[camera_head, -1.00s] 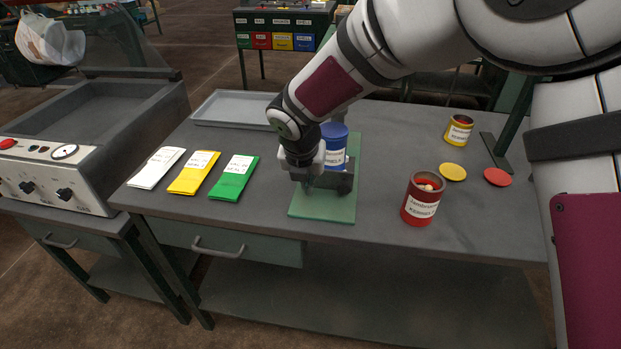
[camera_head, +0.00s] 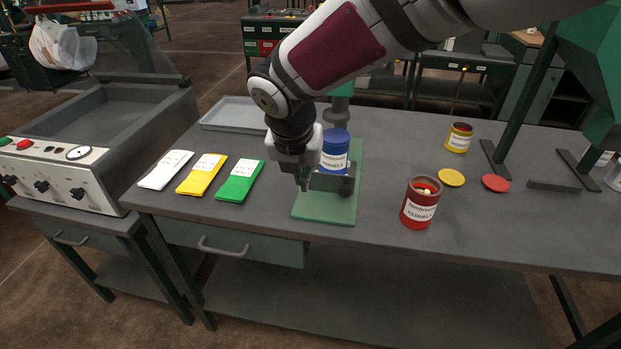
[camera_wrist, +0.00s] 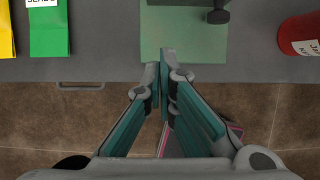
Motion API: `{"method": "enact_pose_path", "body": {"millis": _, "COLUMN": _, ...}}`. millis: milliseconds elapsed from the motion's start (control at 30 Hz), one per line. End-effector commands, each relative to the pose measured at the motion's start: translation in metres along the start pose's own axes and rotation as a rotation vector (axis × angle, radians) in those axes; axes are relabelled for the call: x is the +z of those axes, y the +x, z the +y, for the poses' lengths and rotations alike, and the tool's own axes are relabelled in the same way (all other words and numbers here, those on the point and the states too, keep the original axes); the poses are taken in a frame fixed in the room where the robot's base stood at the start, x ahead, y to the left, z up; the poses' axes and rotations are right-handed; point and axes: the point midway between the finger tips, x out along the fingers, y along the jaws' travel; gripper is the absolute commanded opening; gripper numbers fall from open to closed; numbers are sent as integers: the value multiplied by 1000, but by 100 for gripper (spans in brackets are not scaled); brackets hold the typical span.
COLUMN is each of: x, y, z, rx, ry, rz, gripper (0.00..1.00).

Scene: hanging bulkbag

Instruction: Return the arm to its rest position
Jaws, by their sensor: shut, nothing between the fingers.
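My gripper (camera_head: 303,178) points down above the green board (camera_head: 322,208) on the grey table, in front of a blue can (camera_head: 335,146). In the wrist view its two fingers (camera_wrist: 164,62) meet at the tips, shut and empty, near the front edge of the green board (camera_wrist: 183,40). My arm reaches in from the upper right of the head view and covers part of the table's back.
A red can (camera_head: 419,207), a yellow can (camera_head: 459,138), a yellow lid (camera_head: 451,177) and a red lid (camera_head: 495,183) are on the right. White (camera_head: 166,169), yellow (camera_head: 201,174) and green packets (camera_head: 240,181) lie left. A grey tray (camera_head: 232,115) is behind them.

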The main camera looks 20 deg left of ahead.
Motion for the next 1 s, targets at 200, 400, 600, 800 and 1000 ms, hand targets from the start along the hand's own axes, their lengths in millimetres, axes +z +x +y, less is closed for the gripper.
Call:
{"method": "enact_pose_path", "body": {"millis": 200, "x": 0, "y": -7, "z": -1, "rx": -1, "ry": 2, "rz": 1, "gripper": 0}}
{"method": "enact_pose_path", "body": {"millis": 400, "x": 7, "y": -28, "z": -36, "rx": -31, "ry": 171, "rz": -13, "gripper": 0}}
{"method": "enact_pose_path", "body": {"millis": 600, "x": 5, "y": -88, "z": -138, "rx": -106, "ry": 723, "rz": -55, "gripper": 0}}
{"method": "enact_pose_path", "body": {"millis": 800, "x": -29, "y": -148, "z": -234, "rx": -155, "ry": 1358, "rz": -112, "gripper": 0}}
{"method": "enact_pose_path", "body": {"millis": 1000, "x": -88, "y": -198, "z": -306, "rx": -162, "ry": 2004, "rz": -167, "gripper": 0}}
